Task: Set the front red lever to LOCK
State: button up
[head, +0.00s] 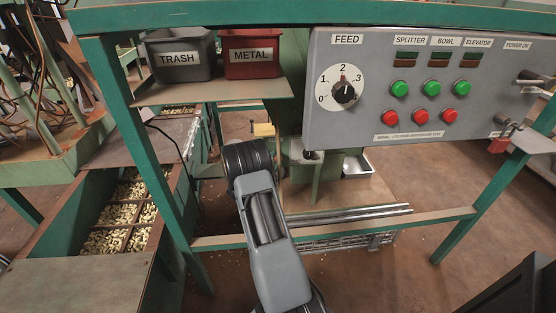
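I cannot make out a red lever or a LOCK label in the head view. A small red piece (500,143), which looks like a padlock, hangs by a grey fitting at the lower right corner of the grey control panel (360,115). My arm reaches up from the bottom middle and ends in view at a black rounded joint, below and left of the panel. My gripper does not show; it may be hidden beyond that joint.
Green frame posts (138,150) and a crossbar (440,219) surround my arm. Nut bins (121,214) lie at left. Open floor shows at right.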

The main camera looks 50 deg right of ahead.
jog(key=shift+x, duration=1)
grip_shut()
